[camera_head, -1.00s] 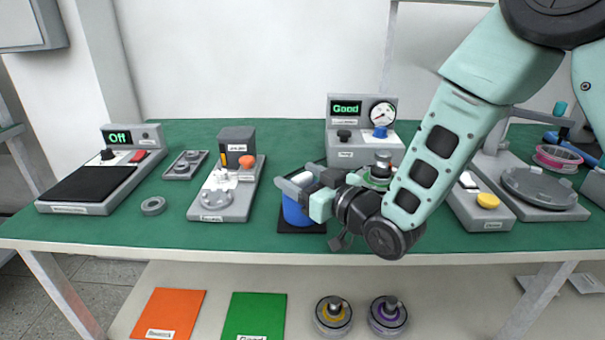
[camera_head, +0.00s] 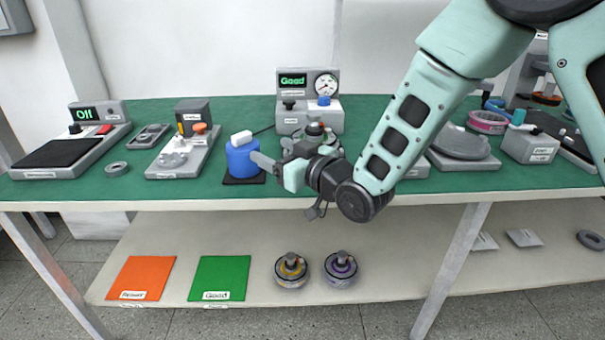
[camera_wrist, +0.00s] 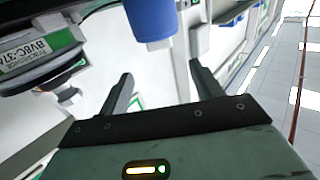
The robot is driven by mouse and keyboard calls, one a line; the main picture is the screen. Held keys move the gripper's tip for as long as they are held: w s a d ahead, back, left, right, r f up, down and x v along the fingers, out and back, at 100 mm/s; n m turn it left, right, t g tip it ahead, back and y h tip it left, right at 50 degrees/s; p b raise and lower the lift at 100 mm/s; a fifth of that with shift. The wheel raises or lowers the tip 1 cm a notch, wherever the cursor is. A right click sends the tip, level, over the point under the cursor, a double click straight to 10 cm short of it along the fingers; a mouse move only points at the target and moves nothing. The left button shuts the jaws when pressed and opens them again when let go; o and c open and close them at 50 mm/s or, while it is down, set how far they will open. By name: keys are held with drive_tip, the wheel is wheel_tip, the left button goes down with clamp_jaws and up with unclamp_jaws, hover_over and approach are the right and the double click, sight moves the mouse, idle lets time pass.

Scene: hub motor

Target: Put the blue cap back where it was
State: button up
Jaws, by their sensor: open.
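The blue cap (camera_head: 241,161), a blue cylinder with a white block on top, stands upright on a black pad (camera_head: 243,180) on the green bench. My gripper (camera_head: 268,153) is just to its right, with open fingers pointing towards it; one fingertip overlaps its right edge, and I cannot tell whether they touch. In the wrist view the blue cap (camera_wrist: 151,22) is at the top, beyond the open fingers (camera_wrist: 161,72), with nothing between them. A labelled grey motor part (camera_wrist: 45,48) is at the left there. A silver-topped hub part (camera_head: 315,129) is partly hidden behind my gripper.
A gauge box (camera_head: 308,116) reading "Good" stands behind. A fixture (camera_head: 186,150) with an orange knob and an "Off" heater plate (camera_head: 70,152) are at left. A grey disc fixture (camera_head: 462,145) is right. The lower shelf holds orange (camera_head: 142,278) and green (camera_head: 219,278) sheets.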

drive_tip(key=s+d+f+g+h, duration=0.1)
drive_tip(key=s+d+g+h, duration=0.3)
drive_tip(key=s, duration=0.7)
drive_tip(key=s+d+f+g+h, duration=0.1)
drive_tip(key=s+d+g+h, duration=0.3)
drive_tip(key=s, duration=0.7)
drive_tip(key=s+d+f+m+g+h, duration=0.1)
drive_tip(key=s+d+g+h, duration=0.3)
drive_tip(key=s+d, duration=0.3)
drive_tip(key=s+g, duration=0.1)
drive_tip(key=s, duration=0.3)
drive_tip(key=shift+s+d+f, duration=0.25)
drive_tip(key=shift+d+f, duration=0.05)
drive_tip(key=shift+f, duration=0.05)
wheel_tip(320, 180, up, 16)
drive_tip(key=p, duration=1.5)
drive_tip(key=shift+f+p, duration=0.15)
drive_tip(key=shift+p, duration=0.25)
